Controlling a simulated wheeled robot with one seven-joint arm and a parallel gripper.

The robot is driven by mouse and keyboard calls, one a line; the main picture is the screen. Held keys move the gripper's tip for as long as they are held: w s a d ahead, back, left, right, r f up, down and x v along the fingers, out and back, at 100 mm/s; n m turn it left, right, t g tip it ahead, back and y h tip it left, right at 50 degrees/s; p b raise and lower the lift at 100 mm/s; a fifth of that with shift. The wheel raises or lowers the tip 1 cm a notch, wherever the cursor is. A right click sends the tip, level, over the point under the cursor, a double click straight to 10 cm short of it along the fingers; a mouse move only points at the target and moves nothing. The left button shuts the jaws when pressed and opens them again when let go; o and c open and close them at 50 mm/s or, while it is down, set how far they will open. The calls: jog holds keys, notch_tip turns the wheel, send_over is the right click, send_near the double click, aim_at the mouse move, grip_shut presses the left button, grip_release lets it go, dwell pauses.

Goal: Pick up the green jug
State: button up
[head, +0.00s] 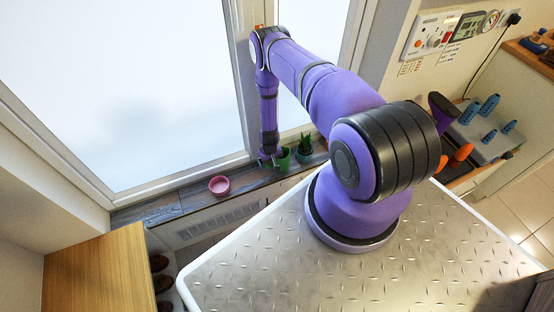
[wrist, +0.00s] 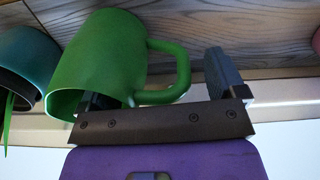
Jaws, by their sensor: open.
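The green jug (head: 284,159) stands on the window sill, partly hidden by my gripper (head: 268,162), which hangs just left of it, pointing down. In the wrist view the jug (wrist: 92,58) is large and appears upside down, with its handle (wrist: 183,70) towards the right. My gripper (wrist: 160,92) is open there. One finger overlaps the jug's rim at left; I cannot tell if it is inside the mouth. The other finger stands clear beyond the handle, so the handle lies between the fingers. No grip on the jug shows.
A potted plant (head: 304,147) stands close to the jug's right; its teal pot (wrist: 30,58) shows at the wrist view's left edge. A pink bowl (head: 219,185) sits further left on the sill (head: 185,202). The window frame (head: 243,90) rises right behind.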

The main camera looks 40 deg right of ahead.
jog(key=c, duration=1.3)
jog(key=shift+r, duration=0.1)
